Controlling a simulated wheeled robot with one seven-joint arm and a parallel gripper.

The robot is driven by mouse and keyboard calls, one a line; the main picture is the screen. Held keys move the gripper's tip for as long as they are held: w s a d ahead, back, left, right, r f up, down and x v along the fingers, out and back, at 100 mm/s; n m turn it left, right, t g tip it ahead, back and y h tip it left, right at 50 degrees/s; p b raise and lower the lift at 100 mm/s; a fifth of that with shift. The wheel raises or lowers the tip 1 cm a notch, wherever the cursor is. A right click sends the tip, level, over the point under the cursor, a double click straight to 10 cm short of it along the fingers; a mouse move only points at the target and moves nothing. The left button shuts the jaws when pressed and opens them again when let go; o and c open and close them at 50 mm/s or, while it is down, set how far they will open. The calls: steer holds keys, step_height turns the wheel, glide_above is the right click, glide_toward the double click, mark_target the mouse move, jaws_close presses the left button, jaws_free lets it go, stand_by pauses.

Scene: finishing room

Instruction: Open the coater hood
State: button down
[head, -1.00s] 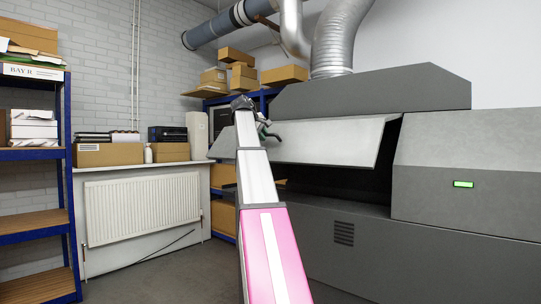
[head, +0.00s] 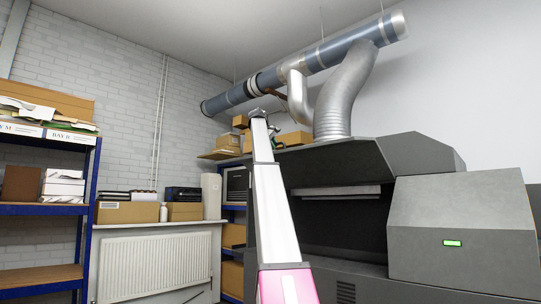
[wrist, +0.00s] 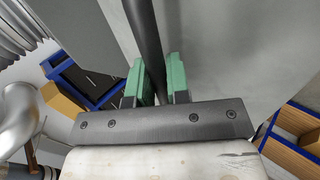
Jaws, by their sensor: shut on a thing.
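The coater hood (head: 335,158) is a grey panel on the front of the coater (head: 462,218). It is swung up, its lower front edge lifted high, and the dark opening (head: 345,225) shows below it. My gripper (head: 276,130) is at the hood's raised left front edge, small and partly hidden by my arm in the head view. In the wrist view, the green fingers of my gripper (wrist: 158,78) are shut on a dark round bar, the hood handle (wrist: 147,38). The grey hood surface fills much of the background there.
Silver ducts (head: 345,92) rise behind the coater. A blue shelf unit (head: 45,208) stands at the left, and a radiator (head: 155,265) and a ledge with boxes (head: 128,212) line the wall. Boxes (head: 295,139) sit on shelving behind my arm.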

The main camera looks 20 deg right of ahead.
steer(key=shift+w+d+r, duration=0.1)
steer(key=shift+d+r, duration=0.2)
steer(key=shift+r, duration=0.15)
steer(key=c, duration=1.1)
jaws_free()
steer(key=shift+d+f, duration=0.1)
steer(key=v, duration=1.1)
steer(key=shift+d, duration=0.2)
steer(key=shift+w+a, duration=0.1)
